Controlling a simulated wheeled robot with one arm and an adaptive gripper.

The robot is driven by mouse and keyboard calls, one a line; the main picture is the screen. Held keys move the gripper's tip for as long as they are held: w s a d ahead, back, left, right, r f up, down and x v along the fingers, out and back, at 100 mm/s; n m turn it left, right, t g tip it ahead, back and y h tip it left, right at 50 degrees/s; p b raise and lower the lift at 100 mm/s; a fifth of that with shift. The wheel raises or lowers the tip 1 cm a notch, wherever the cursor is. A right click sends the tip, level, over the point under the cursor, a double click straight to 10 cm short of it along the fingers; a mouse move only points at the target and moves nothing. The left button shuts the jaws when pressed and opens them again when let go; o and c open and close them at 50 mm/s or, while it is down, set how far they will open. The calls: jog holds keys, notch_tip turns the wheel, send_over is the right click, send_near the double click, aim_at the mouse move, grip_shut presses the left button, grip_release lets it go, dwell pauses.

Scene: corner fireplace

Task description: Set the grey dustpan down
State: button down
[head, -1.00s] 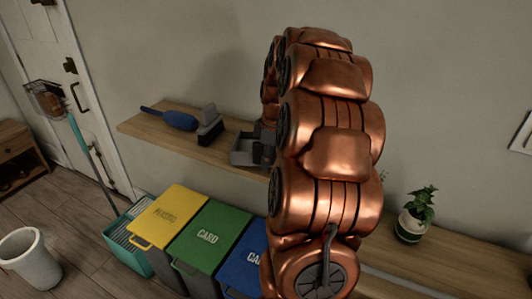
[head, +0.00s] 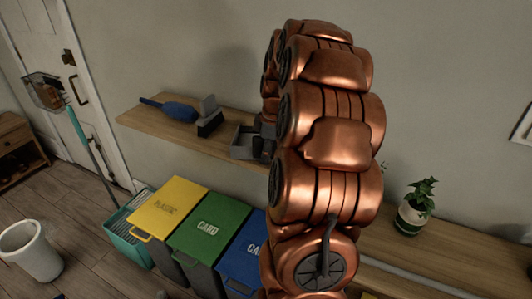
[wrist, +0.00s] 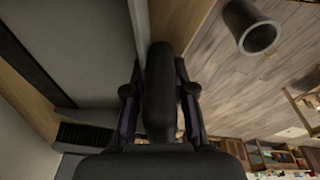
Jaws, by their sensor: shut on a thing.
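The grey dustpan (head: 247,141) shows in the head view at the right part of the wall shelf (head: 143,121), beside my copper arm. It looks level and at the shelf top; I cannot tell whether it touches. Its right side and handle are hidden behind the arm there. In the wrist view, my gripper (wrist: 160,92) is shut on a dark rounded bar, which I take to be the dustpan's handle (wrist: 160,68), with one finger on each side. In the head view the arm hides most of the gripper.
Yellow (head: 167,208), green (head: 208,228) and blue (head: 243,262) bins stand below. A potted plant (head: 415,207) stands on the right-hand surface.

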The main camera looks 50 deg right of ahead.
jog(key=c, duration=0.9)
grip_release()
jog(key=shift+f, duration=0.1)
jog(key=r, duration=0.4)
jog(key=s+r, duration=0.1)
jog(key=r, duration=0.3)
jog(key=d+r, duration=0.1)
jog(key=r, duration=0.3)
jog(key=shift+s, duration=0.3)
jog(key=s+a+f+m+g, duration=0.1)
jog(key=s+a+f, duration=0.1)
jog(key=a, duration=0.9)
jog(key=s+a+f+m+g, duration=0.1)
jog(key=s+a+f+m, duration=0.1)
jog(key=a, duration=0.9)
jog(key=s+a+f+m, duration=0.1)
jog(key=s+a+f, duration=0.1)
jog(key=s, duration=0.3)
jog(key=s+a+f+m+g, duration=0.1)
jog(key=s+a+f+m, duration=0.1)
jog(key=s+a, duration=0.3)
jog(key=s+a+f+m, duration=0.1)
jog(key=s+a+f, duration=0.2)
jog(key=s, duration=0.3)
jog(key=shift+s+a+f+m+h, duration=0.2)
jog(key=shift+a+f+m+h, duration=0.2)
jog(key=shift+f, duration=0.35)
